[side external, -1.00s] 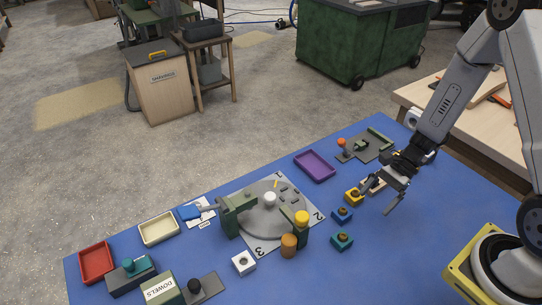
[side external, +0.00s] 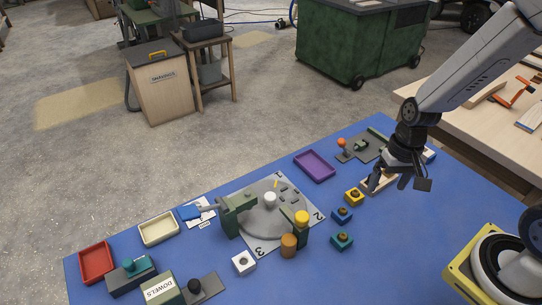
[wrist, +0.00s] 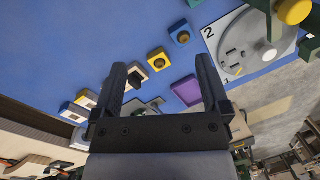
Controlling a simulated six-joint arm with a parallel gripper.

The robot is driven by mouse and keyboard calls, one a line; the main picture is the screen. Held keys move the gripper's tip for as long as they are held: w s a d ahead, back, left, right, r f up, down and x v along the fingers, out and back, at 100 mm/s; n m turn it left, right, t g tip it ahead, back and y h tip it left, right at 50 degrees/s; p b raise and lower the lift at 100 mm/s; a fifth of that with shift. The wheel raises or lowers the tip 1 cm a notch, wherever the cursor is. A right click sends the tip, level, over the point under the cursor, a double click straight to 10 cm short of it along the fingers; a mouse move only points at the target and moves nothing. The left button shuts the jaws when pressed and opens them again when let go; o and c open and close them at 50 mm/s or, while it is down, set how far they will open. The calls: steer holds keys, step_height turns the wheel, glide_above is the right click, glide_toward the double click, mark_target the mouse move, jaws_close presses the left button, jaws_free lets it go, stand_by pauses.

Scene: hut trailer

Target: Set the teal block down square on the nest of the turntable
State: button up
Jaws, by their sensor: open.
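The teal block (side external: 342,241) sits on the blue table, nearest the front of a row of small blocks, with a dark round top. Part of it shows at the top edge of the wrist view (wrist: 195,3). The grey turntable (side external: 262,222) stands left of it on a plate numbered 1, 2, 3. Small dark raised pieces (wrist: 234,57) lie on the disc near numbers 1 and 2; I cannot tell for sure which is the nest. My gripper (side external: 396,184) is open and empty, above the table behind and right of the teal block.
Green clamps (side external: 233,214) and a yellow-topped post (side external: 302,219) flank the turntable. A purple tray (side external: 314,166) lies behind. The table right of the teal block is clear.

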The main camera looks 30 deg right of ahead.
steer(key=r+n+t, duration=0.1)
steer(key=a+r+n+h, duration=0.1)
steer(key=n, duration=0.1)
steer(key=w+r+n+t, duration=0.1)
steer(key=r+n, duration=0.1)
steer(key=shift+a+t+h, duration=0.25)
steer(key=shift+t+h, duration=0.05)
steer(key=shift+o, duration=0.3)
steer(key=f+m+g+y, duration=0.1)
steer(key=f+m+y, duration=0.1)
steer(key=f+m, duration=0.2)
steer(key=f+m+g+y, duration=0.1)
steer(key=f+m+y, duration=0.2)
steer(key=f+m, duration=0.2)
steer(key=a+f+m+g+y, duration=0.1)
steer(key=f+m+y, duration=0.2)
steer(key=f+m, duration=0.2)
steer(key=shift+w+a+m, duration=0.1)
steer(key=shift+m, duration=0.9)
steer(key=shift+w+f+m+y, duration=0.35)
steer(key=shift+f+m+y, duration=0.25)
steer(key=shift+m, duration=0.3)
steer(key=shift+a+f, duration=0.1)
